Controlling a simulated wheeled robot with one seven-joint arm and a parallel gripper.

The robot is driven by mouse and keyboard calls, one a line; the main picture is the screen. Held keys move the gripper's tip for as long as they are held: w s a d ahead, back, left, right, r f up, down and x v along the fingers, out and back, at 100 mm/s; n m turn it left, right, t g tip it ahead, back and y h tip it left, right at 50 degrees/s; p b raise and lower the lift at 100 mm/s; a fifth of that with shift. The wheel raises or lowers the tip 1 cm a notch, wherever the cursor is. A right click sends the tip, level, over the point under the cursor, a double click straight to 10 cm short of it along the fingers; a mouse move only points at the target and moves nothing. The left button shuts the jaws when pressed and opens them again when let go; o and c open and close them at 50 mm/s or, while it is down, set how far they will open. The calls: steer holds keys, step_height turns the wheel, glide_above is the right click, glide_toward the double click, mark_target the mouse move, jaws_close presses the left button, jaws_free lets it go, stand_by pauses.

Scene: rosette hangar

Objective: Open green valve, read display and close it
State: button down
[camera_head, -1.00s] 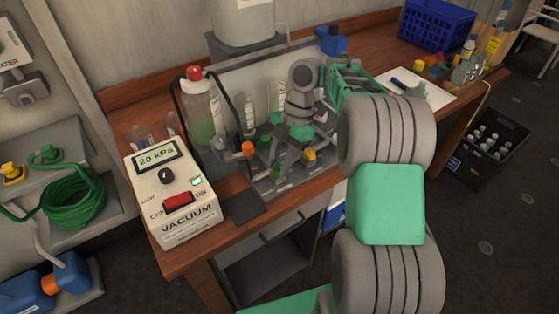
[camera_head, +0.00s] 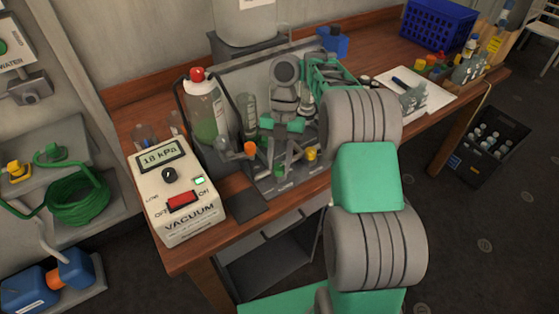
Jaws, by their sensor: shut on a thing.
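The vacuum unit (camera_head: 185,215) is a cream box at the left of the bench. Its display (camera_head: 159,155) reads 18 kPa. Its red switch (camera_head: 183,201) is below the dial, with a small lit green lamp beside it. An orange valve (camera_head: 250,148) and a yellow valve (camera_head: 311,154) stand on the grey manifold. My gripper (camera_head: 274,160) points down between them, shut at the place of the green valve. The green valve itself is mostly hidden by my fingers, so its handle angle cannot be told.
A blue crate (camera_head: 438,24), a paper sheet (camera_head: 426,91) and small bottles are at the right. A black crate (camera_head: 487,138) is on the floor.

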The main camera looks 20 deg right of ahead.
stand_by(0.3)
steer(key=c, duration=1.1)
jaws_free()
steer(key=shift+r, duration=0.1)
steer(key=p+v, duration=0.7)
steer(key=p, duration=0.1)
steer(key=shift+w+r, duration=0.1)
steer(key=shift+r, duration=0.2)
